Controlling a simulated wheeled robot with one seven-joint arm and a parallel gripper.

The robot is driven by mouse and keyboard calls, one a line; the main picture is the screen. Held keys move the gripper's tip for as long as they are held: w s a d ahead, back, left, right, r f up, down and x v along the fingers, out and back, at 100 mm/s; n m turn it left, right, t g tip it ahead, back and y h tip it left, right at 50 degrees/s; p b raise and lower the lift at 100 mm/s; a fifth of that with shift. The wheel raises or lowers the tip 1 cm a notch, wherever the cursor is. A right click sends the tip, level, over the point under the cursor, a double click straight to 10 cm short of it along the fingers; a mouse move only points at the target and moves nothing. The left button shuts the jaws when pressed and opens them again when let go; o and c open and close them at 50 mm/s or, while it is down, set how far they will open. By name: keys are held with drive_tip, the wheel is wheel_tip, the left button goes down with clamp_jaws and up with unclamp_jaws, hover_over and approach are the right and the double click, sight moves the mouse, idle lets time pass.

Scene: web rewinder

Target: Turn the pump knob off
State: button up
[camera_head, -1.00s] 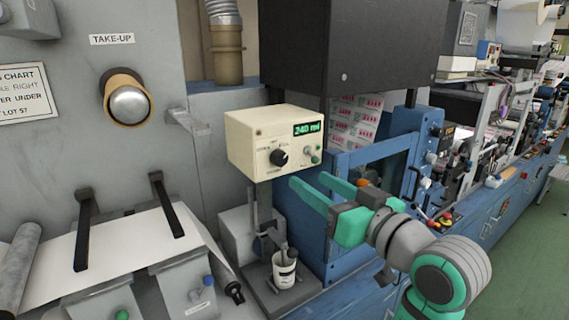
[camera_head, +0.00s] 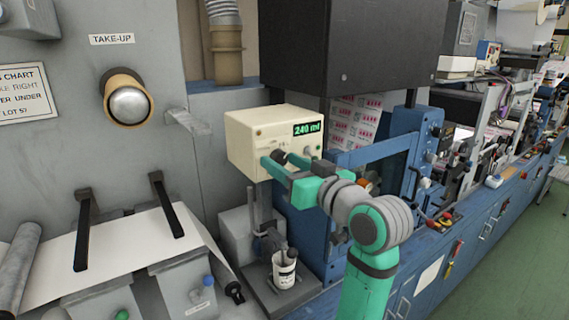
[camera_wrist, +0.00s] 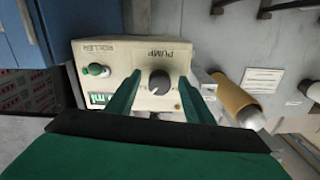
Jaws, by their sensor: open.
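The cream pump box (camera_head: 252,140) has a lit green display (camera_head: 307,128) reading "240 ml". Its black pump knob (camera_head: 279,157) is partly hidden by my gripper in the head view. In the wrist view the pump knob (camera_wrist: 159,82) shows a white pointer line, under the label "PUMP". My gripper (camera_head: 276,162) is open, with its green fingers at the front of the box. In the wrist view the fingers of my gripper (camera_wrist: 158,92) stand on either side of the knob. I cannot tell whether they touch it.
A blue machine frame (camera_head: 345,160) is close on the right. The take-up roller (camera_head: 128,103) is on the left wall.

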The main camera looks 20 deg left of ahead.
drive_tip(key=c, duration=1.1)
drive_tip(key=shift+o, duration=0.3)
drive_tip(key=shift+n, duration=0.3)
drive_tip(key=n, duration=0.4)
drive_tip(key=shift+w, duration=0.1)
drive_tip(key=shift+n, duration=2)
